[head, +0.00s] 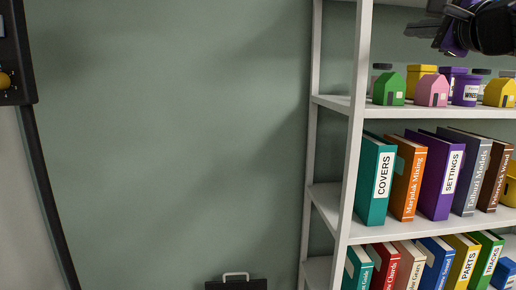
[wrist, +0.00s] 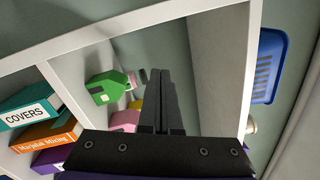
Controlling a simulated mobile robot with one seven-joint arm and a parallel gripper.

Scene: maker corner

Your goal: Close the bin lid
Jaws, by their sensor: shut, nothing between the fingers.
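No bin with a lid can be made out for certain in either view. My gripper (head: 428,32) is at the top right of the head view, in front of the upper part of the shelf unit. In the wrist view my gripper (wrist: 158,78) shows its two dark fingers together, with nothing between them. It points towards the shelf, with a green house-shaped block (wrist: 108,88) to the left of the fingers.
A white shelf unit (head: 354,130) stands at the right, holding toy houses, jars and several binders (head: 376,180). A black case with a pale handle (head: 236,284) is at the bottom edge. A blue slotted basket (wrist: 270,65) shows beyond the shelf side. Bare wall fills the middle.

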